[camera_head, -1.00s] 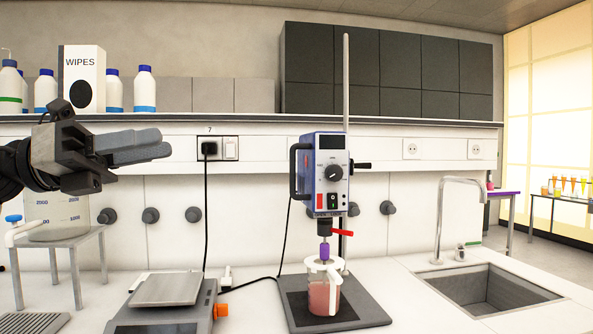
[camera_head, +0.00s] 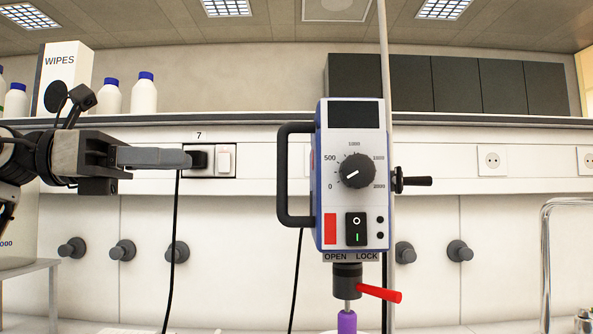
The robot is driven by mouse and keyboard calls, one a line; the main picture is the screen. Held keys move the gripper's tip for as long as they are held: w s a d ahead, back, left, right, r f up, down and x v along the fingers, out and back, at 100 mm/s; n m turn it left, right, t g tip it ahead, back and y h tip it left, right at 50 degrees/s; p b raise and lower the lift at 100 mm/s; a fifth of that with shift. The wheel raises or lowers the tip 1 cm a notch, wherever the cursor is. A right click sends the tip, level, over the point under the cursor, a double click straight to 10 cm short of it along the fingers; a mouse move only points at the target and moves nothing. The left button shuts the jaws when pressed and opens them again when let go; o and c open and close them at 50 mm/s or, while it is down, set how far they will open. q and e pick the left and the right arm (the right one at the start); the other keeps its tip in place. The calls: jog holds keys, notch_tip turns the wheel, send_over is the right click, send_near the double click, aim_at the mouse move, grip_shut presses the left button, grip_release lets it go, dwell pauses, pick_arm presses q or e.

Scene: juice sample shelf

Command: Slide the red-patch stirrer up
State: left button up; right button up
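The stirrer (camera_head: 350,185) has a white front with a dial, a dark display, a rocker switch and a red patch (camera_head: 330,229) low on the left. It sits on a vertical rod (camera_head: 386,60), with a black loop handle (camera_head: 284,180) on its left and a black clamp knob (camera_head: 417,181) on its right. Below it are a chuck with a red lever (camera_head: 379,293) and a purple piece (camera_head: 347,321). My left gripper (camera_head: 192,158) points right, left of the handle and apart from it; its fingers overlap in this view. My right gripper is out of view.
A black plug and cable (camera_head: 174,240) hang from the wall socket behind my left gripper. Bottles (camera_head: 144,93) and a wipes box (camera_head: 64,75) stand on the upper shelf. A tap (camera_head: 546,250) is at the right. The bench top is mostly out of view.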

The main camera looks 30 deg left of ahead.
pick_arm(q)
jog(key=p, duration=0.4)
send_over(282, 218)
jog(key=shift+w+a, duration=0.1)
jog(key=shift+w, duration=0.25)
jog(key=shift+c, duration=0.3)
grip_shut()
